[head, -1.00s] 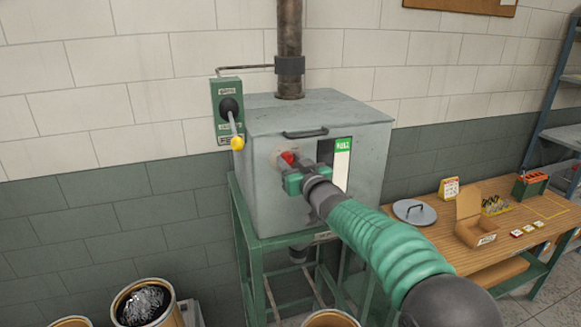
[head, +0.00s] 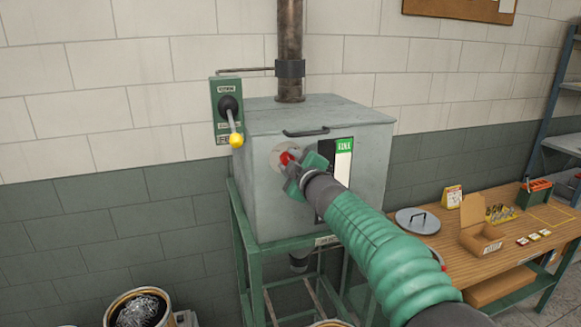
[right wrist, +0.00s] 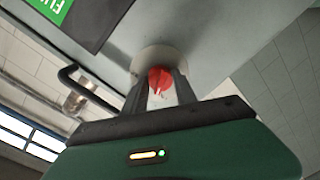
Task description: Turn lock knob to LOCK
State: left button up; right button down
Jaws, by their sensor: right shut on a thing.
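The red lock knob (head: 285,158) sits on a round pale plate (head: 277,156) on the front of the grey metal cabinet (head: 256,195). My right gripper (head: 292,163) is at the knob, with its arm reaching in from the lower right. In the right wrist view the knob (right wrist: 161,80) lies between the two dark fingers of my right gripper (right wrist: 162,92), which are shut on it. The plate's markings cannot be read. My left gripper is not in view.
A green lever box with a yellow-tipped lever (head: 230,110) is on the wall left of the cabinet. A black handle (head: 306,132) is on the cabinet's upper front. A wooden bench (head: 450,257) with a round lid (head: 417,220) stands at right. A bin (head: 140,310) is at lower left.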

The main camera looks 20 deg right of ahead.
jog(key=shift+a+f+n+b, duration=0.15)
jog(key=shift+n+b, duration=0.2)
jog(key=shift+n, duration=0.7)
jog(key=shift+d+f+n+b, duration=0.1)
jog(key=shift+n+b, duration=0.25)
jog(key=shift+n, duration=0.7)
jog(key=c, duration=1)
grip_release()
jog(key=shift+c, duration=0.2)
jog(key=shift+o, duration=0.2)
jog(key=shift+a, duration=0.1)
jog(key=shift+w, duration=0.1)
jog(key=shift+r, duration=0.1)
jog(key=s+b, duration=0.3)
jog(key=s, duration=1.3)
jog(key=shift+s+d+r, duration=0.25)
jog(key=shift+s+r, duration=0.1)
jog(key=shift+r, duration=0.1)
